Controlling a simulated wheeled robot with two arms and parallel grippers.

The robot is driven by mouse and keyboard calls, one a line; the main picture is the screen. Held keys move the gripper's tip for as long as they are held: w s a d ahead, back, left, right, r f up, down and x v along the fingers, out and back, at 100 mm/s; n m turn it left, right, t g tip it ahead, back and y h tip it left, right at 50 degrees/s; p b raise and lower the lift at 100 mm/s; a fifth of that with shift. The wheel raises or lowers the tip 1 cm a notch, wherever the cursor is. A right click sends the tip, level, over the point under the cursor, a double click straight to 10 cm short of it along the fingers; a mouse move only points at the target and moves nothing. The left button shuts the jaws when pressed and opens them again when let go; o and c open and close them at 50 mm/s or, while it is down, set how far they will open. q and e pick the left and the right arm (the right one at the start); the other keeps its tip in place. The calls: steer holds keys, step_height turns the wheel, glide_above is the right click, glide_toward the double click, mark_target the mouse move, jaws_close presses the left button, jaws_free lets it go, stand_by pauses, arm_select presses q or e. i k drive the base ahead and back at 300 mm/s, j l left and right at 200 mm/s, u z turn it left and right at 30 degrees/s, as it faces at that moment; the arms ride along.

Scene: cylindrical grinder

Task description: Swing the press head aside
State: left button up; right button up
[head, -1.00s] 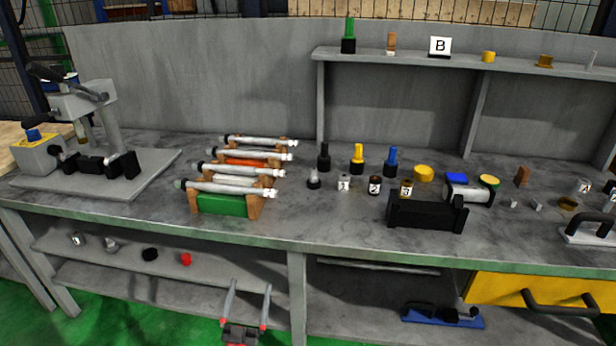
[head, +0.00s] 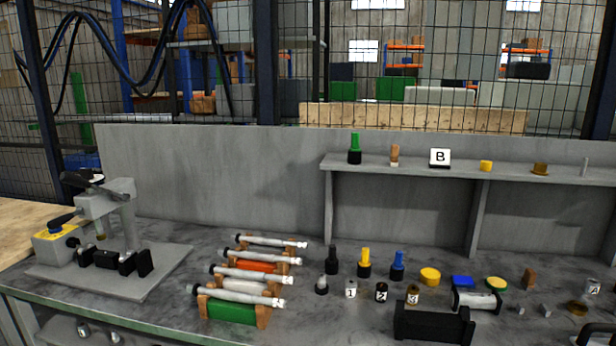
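The press (head: 118,205) stands on a grey base plate (head: 150,285) at the left end of the bench. Its grey head (head: 97,203) sits on an upright column and reaches out to the left over the black holders (head: 106,259). A dark lever lies on top of the head. Neither of my grippers shows in the current view.
Several grey shafts lie on wooden racks (head: 247,271) right of the press. Small holders and a black block (head: 433,322) stand further right. A raised shelf (head: 450,170) runs along the back panel. The bench between press and racks is clear.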

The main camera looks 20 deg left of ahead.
mark_target(94, 207)
steer(key=u, duration=1.95)
